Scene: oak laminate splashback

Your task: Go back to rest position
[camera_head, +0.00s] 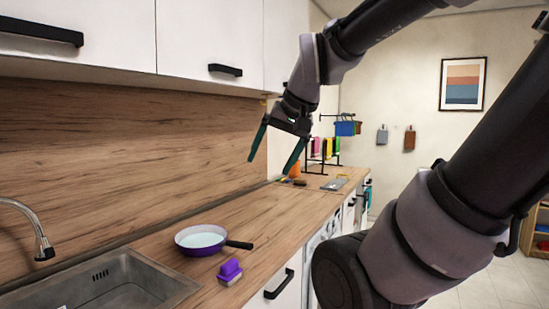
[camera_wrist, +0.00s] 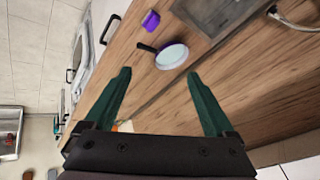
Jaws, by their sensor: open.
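My gripper (camera_head: 276,152) hangs in the air above the counter in the head view, below the upper cabinets. Its two green fingers are spread wide with nothing between them. In the wrist view the gripper (camera_wrist: 160,75) also shows open and empty, with the counter beyond its fingertips. A bend of my arm rises to the upper right in the head view.
A purple pan (camera_head: 201,240) and a purple sponge-like block (camera_head: 230,271) are on the wooden counter (camera_head: 262,215), beside the sink (camera_head: 105,285). White upper cabinets (camera_head: 205,35) overhang the counter. A rack (camera_head: 325,152) with coloured items stands at the far end.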

